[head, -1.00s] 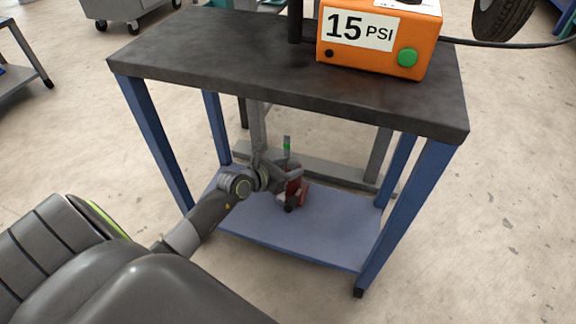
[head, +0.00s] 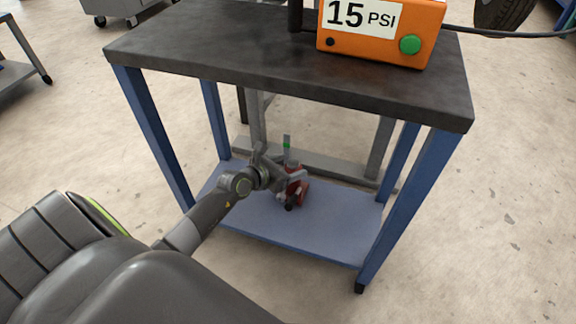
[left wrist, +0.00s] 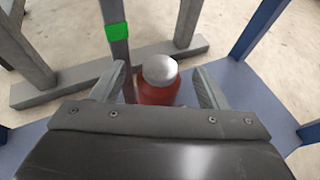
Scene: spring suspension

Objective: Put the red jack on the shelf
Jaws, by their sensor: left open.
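The red jack (head: 297,188) stands upright on the blue lower shelf (head: 315,230) of the workbench. In the left wrist view the jack (left wrist: 158,92) shows a silver rounded top, with a grey handle bearing a green band (left wrist: 117,32) just left of it. My left gripper (head: 285,176) is at the jack. In the left wrist view its two open fingers (left wrist: 158,88) stand on either side of the jack, with a small gap on the right. The jack's lower part is hidden by the gripper. My right gripper is not in view.
The dark bench top (head: 220,50) overhangs the shelf, with blue legs (head: 405,215) at the corners. A grey frame bar (head: 340,172) runs behind the shelf. An orange 15 PSI box (head: 385,35) sits on top. The shelf's front right part is clear.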

